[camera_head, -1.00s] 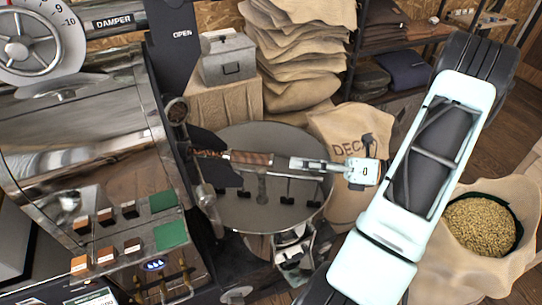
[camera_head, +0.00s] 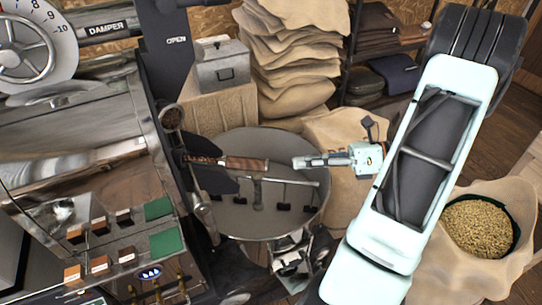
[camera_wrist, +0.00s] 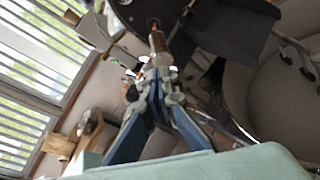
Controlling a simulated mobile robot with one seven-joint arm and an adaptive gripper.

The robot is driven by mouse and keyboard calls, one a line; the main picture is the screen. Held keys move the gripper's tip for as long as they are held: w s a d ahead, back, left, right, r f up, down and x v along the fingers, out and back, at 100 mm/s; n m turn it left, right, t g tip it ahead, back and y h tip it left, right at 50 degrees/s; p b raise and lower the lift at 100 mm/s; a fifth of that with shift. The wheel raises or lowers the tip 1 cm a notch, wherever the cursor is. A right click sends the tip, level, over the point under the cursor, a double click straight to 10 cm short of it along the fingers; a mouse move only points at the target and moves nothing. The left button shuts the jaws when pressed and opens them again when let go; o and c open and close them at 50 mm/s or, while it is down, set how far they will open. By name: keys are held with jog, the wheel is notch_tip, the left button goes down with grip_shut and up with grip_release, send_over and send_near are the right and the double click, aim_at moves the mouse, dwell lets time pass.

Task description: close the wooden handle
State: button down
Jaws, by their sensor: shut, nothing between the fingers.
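The wooden handle (camera_head: 245,163) sticks out to the right from the front of the roaster, above the round cooling tray (camera_head: 237,222). Its small copper-brown end also shows in the wrist view (camera_wrist: 158,40), just beyond my fingertips. My gripper (camera_head: 298,163) is shut and empty, level with the handle and to the right of its free end, with a small gap between them. In the wrist view my closed fingers (camera_wrist: 158,62) point at the handle's end. The dark plate (camera_head: 215,178) near the handle's root partly hides where it joins the roaster.
The cooling tray with stirring arms lies below the handle. Stacked sacks (camera_head: 290,60) and a grey metal box (camera_head: 222,63) stand behind. A sack of beans (camera_head: 480,222) is at the right. The control panel (camera_head: 125,240) with green buttons is at the left.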

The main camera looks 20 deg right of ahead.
aim_at(226, 156)
jog(key=s+d+r+n+g+h+b, duration=0.1)
jog(key=s+d+r+n+g+h, duration=0.15)
jog(key=d+r+n+h, duration=0.45)
jog(key=w+a+f, duration=0.3)
jog(key=a, duration=0.3)
jog(key=w+a+f+m+y+p, duration=0.1)
jog(key=w+a+f, duration=0.2)
jog(key=a, duration=0.3)
jog(key=shift+a, duration=0.15)
jog(key=w+a, duration=0.1)
jog(key=a, duration=0.2)
jog(key=w+a, duration=0.2)
jog(key=a, duration=0.1)
jog(key=w+a, duration=0.2)
jog(key=a, duration=0.1)
jog(key=shift+w+a+r, duration=0.1)
jog(key=shift+w+a, duration=0.15)
jog(key=shift+a, duration=0.05)
